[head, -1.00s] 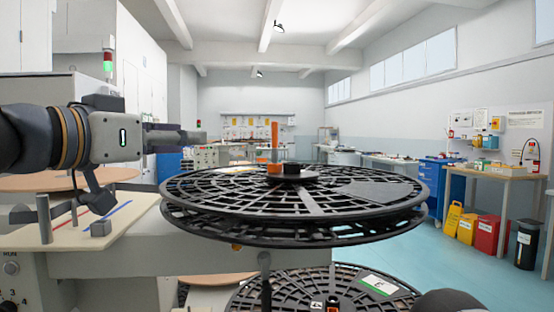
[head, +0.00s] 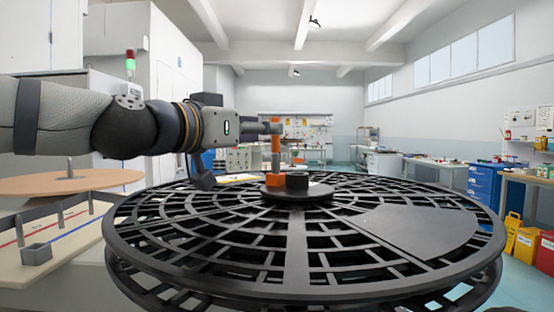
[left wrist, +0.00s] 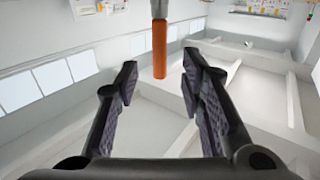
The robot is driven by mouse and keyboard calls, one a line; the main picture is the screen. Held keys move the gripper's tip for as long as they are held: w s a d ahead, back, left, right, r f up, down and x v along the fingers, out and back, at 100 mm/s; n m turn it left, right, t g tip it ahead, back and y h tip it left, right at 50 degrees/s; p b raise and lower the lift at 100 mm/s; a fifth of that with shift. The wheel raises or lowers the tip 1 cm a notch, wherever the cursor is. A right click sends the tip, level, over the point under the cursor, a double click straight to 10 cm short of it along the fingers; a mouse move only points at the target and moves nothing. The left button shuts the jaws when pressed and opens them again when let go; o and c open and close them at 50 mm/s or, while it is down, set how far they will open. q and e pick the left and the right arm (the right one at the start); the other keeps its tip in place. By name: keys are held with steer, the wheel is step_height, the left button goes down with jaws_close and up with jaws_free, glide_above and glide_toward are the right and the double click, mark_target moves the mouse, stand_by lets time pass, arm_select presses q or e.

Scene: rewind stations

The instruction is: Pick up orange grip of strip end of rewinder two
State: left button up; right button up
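In the left wrist view the orange grip (left wrist: 159,50) shows at top centre, in line with the gap between the fingers. My left gripper (head: 268,128) reaches in level from the left at the grip's upper part. Its fingers (left wrist: 160,72) are spread wide, with nothing seen clamped. Whether the grip is inside the gap or just past the tips is hard to tell. My right gripper is out of view.
The black reel (head: 298,255) fills the foreground, with a dark hub cylinder (head: 297,181) close beside the grip. A board with posts (head: 60,245) and a tan disc (head: 68,181) lie at left.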

arm_select(q)
steer(key=x, duration=0.5)
steer(key=shift+f, duration=0.1)
steer(key=shift+s, duration=0.1)
steer(key=shift+c, duration=0.2)
jaws_close()
